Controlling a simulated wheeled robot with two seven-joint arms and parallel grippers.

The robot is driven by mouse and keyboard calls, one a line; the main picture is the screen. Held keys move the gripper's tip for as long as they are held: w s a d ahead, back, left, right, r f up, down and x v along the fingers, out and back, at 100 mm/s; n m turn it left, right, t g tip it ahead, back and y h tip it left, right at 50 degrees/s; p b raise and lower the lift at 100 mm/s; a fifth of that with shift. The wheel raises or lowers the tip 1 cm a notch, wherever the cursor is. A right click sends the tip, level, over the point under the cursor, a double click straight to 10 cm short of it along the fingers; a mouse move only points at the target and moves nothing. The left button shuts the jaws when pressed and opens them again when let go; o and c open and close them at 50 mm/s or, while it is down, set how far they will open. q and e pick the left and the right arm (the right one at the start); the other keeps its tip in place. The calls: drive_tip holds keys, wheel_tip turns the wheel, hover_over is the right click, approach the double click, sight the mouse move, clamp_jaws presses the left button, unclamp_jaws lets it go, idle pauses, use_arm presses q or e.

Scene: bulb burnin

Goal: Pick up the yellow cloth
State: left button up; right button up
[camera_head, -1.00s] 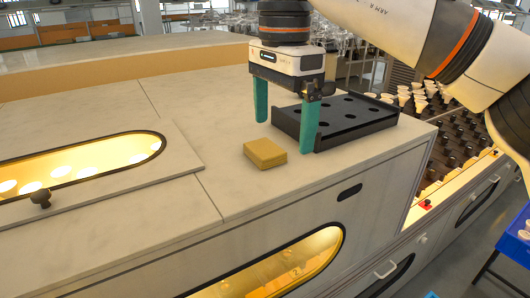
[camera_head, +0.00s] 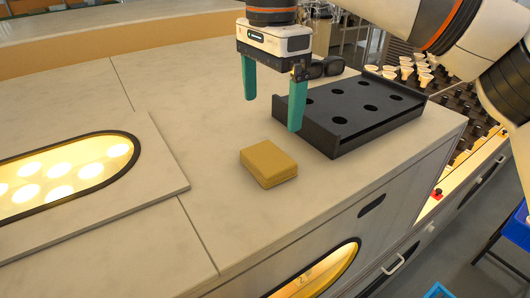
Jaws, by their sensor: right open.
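The yellow cloth (camera_head: 268,163) is a small folded block. It lies flat on the pale countertop, left of the black tray and near the front edge. My right gripper (camera_head: 272,114) has two teal fingers pointing down. It is open and empty, above and behind the cloth as seen here, apart from it. My left gripper is not in view.
A black tray (camera_head: 350,112) with several round holes stands close to the right of the cloth. A lit oval window (camera_head: 60,178) is set in a raised panel at the left. Racks of white bulbs (camera_head: 407,68) stand at the right. The countertop (camera_head: 150,90) is clear left of the cloth.

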sight(268, 156)
drive_tip(key=f, duration=0.1)
drive_tip(key=s+f, duration=0.1)
drive_tip(key=f, duration=0.1)
drive_tip(key=shift+s+d+f, duration=0.1)
drive_tip(key=shift+d+f, duration=0.05)
drive_tip(key=shift+f, duration=0.1)
drive_tip(key=shift+w+f, duration=0.2)
drive_tip(key=shift+f, duration=0.1)
drive_tip(key=shift+w+f+p, duration=0.1)
drive_tip(key=shift+f+p, duration=0.25)
drive_tip(key=shift+p, duration=0.05)
drive_tip(key=f, duration=0.2)
drive_tip(key=f+p, duration=0.1)
drive_tip(key=shift+s+a+f, duration=0.2)
drive_tip(key=shift+a, duration=0.05)
drive_tip(key=shift+f, duration=0.55)
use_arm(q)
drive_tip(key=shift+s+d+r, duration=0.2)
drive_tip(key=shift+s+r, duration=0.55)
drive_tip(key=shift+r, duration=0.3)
use_arm(e)
drive_tip(key=c, duration=0.9)
